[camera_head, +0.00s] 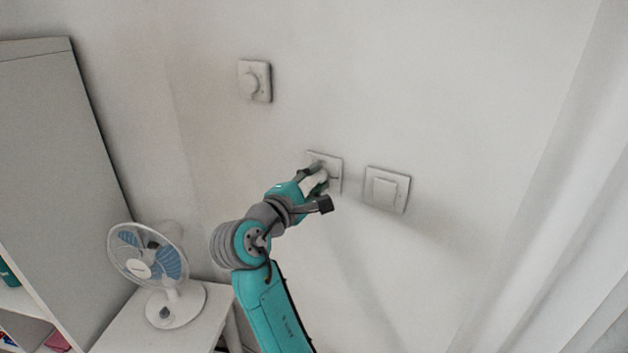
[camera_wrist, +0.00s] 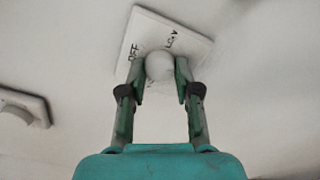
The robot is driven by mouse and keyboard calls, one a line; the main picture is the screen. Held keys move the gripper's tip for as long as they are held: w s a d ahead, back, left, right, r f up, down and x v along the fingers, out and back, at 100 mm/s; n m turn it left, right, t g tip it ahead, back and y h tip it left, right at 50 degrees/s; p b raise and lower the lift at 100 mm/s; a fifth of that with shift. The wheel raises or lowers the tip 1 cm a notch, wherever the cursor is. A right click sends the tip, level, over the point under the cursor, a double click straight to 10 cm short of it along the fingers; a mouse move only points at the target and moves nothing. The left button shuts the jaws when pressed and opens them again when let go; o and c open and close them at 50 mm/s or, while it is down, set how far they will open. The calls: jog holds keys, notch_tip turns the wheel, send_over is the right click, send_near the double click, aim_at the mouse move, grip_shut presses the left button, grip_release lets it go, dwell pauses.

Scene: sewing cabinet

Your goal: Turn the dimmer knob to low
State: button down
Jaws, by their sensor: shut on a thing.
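The dimmer knob (camera_wrist: 160,66) is a round white knob on a square white plate (camera_wrist: 188,40) on the wall. In the wrist view, dark lettering on the plate reads OFF at the left and what looks like LOW at the right. More lettering below is mostly hidden. My gripper (camera_wrist: 159,75) has one finger on each side of the knob and is shut on it. No pointer mark on the knob is visible. In the head view, my gripper (camera_head: 318,180) covers the knob, and the plate (camera_head: 326,160) shows around it.
Another knob on a plate (camera_head: 255,82) is up and left on the wall; a flat switch (camera_head: 386,190) is to the right. A fan (camera_head: 150,262) stands on a white table (camera_head: 125,325) beside a tall cabinet (camera_head: 60,150). A white curtain (camera_head: 560,190) hangs at right.

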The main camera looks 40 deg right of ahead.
jog(key=n, duration=0.6)
jog(key=shift+f+n, duration=0.15)
jog(key=shift+n, duration=0.15)
jog(key=n, duration=0.6)
jog(key=shift+s, duration=0.15)
jog(key=c, duration=0.8)
grip_release()
jog(key=shift+c, duration=0.2)
jog(key=shift+a, duration=0.1)
jog(key=v, duration=1.1)
jog(key=shift+a, duration=0.35)
jog(key=shift+s, duration=0.1)
